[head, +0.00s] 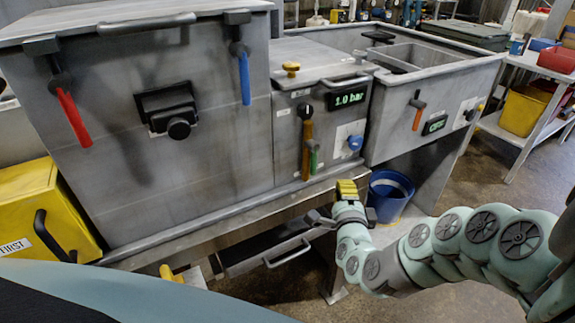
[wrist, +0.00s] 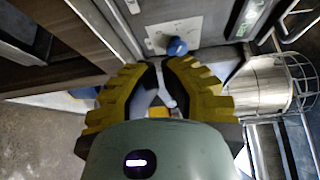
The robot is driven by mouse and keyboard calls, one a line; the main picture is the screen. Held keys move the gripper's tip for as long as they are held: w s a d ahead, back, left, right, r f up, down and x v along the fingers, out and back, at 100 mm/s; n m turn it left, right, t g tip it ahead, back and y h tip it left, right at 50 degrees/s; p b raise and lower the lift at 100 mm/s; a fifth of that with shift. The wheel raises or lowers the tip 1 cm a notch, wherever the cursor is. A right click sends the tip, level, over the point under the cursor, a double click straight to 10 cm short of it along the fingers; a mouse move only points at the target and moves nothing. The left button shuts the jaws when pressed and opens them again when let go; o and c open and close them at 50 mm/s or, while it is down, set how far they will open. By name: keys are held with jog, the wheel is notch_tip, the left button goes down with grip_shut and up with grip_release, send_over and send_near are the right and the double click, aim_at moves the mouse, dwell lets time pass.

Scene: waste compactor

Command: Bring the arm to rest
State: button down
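My arm reaches in from the lower right of the head view, and my gripper (head: 346,188) with its yellow fingers is raised in front of the machine's lower ledge. It appears clear of the ledge, though the exact distance cannot be told. In the wrist view my gripper (wrist: 162,64) shows two ribbed yellow fingers bending in towards each other, tips close together. I cannot tell whether they meet. No held object can be made out between them.
The grey compactor (head: 190,190) fills the left and middle, with a display panel (head: 348,97) reading 1.0 bar. A drawer (head: 265,252) is below the ledge. A blue bucket (head: 390,195) stands behind my gripper. A yellow box (head: 40,205) is at left. Floor is open at right.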

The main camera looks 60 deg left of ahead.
jog(key=shift+s+d+r, duration=0.1)
jog(key=shift+s+d, duration=0.15)
jog(key=shift+d, duration=0.2)
dwell(0.3)
